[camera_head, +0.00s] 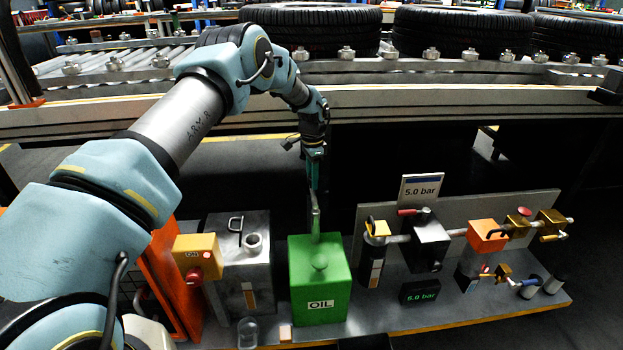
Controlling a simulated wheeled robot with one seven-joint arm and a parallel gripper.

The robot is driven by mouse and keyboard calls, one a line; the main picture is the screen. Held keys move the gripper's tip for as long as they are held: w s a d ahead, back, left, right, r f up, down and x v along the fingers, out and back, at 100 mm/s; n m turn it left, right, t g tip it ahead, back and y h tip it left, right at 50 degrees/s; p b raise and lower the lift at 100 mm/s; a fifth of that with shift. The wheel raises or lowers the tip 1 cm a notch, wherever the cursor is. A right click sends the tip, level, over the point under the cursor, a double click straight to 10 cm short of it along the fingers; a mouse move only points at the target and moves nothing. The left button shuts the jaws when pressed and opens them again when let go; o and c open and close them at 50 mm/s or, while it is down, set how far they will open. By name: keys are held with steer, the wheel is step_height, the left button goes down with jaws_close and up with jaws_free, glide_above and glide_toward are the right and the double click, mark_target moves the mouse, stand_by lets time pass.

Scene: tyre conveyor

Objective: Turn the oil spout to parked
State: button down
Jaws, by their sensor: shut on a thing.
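The green oil box (303,279), labelled OIL, stands on the grey bench near the middle of the camera_head view. A round green knob (319,261) shows on its upper part. A thin upright green and grey piece, which looks like the oil spout (316,222), rises at the back of the box. My gripper (314,188) reaches down from above, behind the box, and is shut on the spout. The fingertips are small and dark, so the exact grip is hard to see. I cannot tell which way the spout's outlet points.
A yellow switch box (197,257) with a red knob and a grey tank (243,275) stand left of the oil box. A clear cup (247,333) is in front. Pipework with an orange block (486,235) and a 5.0 bar sign (420,188) stands right. Tyres (463,30) lie on the conveyor behind.

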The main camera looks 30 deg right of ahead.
steer(key=shift+c, duration=2.3)
jaws_free()
step_height(320, 180, up, 11)
steer(key=shift+f, duration=0.1)
